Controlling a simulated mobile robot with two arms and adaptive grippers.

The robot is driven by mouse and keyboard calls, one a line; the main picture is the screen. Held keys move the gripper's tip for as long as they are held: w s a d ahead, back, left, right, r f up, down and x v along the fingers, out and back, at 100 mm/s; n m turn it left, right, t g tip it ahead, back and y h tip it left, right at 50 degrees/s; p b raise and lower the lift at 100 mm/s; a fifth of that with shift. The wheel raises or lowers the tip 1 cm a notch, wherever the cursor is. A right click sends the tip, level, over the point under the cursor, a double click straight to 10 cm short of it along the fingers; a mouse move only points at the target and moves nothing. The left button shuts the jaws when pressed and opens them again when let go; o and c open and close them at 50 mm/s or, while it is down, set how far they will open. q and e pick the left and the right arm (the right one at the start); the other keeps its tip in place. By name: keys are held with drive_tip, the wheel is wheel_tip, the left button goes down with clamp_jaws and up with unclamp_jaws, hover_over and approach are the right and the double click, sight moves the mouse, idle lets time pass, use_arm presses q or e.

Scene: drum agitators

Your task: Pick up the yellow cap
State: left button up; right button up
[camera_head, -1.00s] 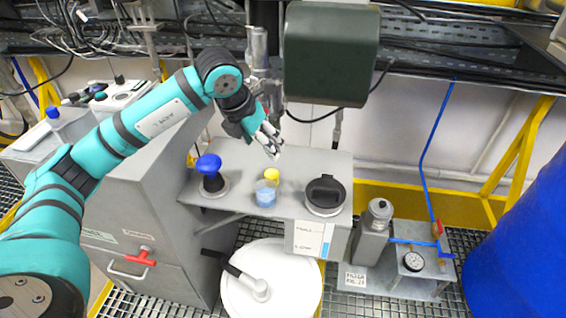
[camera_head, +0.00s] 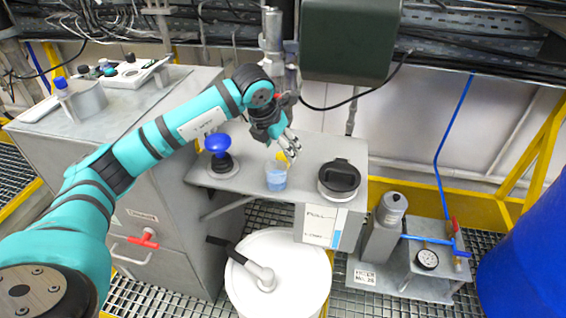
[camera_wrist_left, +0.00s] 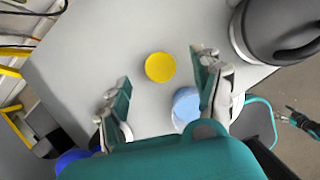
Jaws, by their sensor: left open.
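The yellow cap (camera_head: 282,156) lies on the grey shelf, partly hidden behind my left gripper's fingers in the head view. In the left wrist view the yellow cap (camera_wrist_left: 160,67) shows whole as a round disc, ahead of and between the spread fingertips. My left gripper (camera_head: 291,149) is open and empty, just above the shelf close to the cap. Its two fingers (camera_wrist_left: 160,75) stand apart in the wrist view, with the cap not touched.
A clear cup with blue liquid (camera_head: 276,177) stands right by the cap. A blue knob (camera_head: 217,145) is to the left and a black-lidded container (camera_head: 339,179) to the right on the grey shelf (camera_head: 243,178). A dark green box (camera_head: 348,40) hangs above.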

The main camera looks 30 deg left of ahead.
sight(283, 155)
use_arm(q)
drive_tip(key=b+x, duration=0.2)
drive_tip(key=x, duration=0.2)
drive_tip(key=shift+f, duration=0.4)
drive_tip(key=shift+r, duration=0.1)
drive_tip(key=shift+c, duration=0.8)
drive_tip(key=c, duration=0.8)
use_arm(e)
drive_tip(key=f, duration=0.1)
drive_tip(key=s+f, duration=0.1)
drive_tip(key=shift+s+d+f, duration=0.1)
drive_tip(key=shift+s+f, duration=0.1)
drive_tip(key=shift+f, duration=0.1)
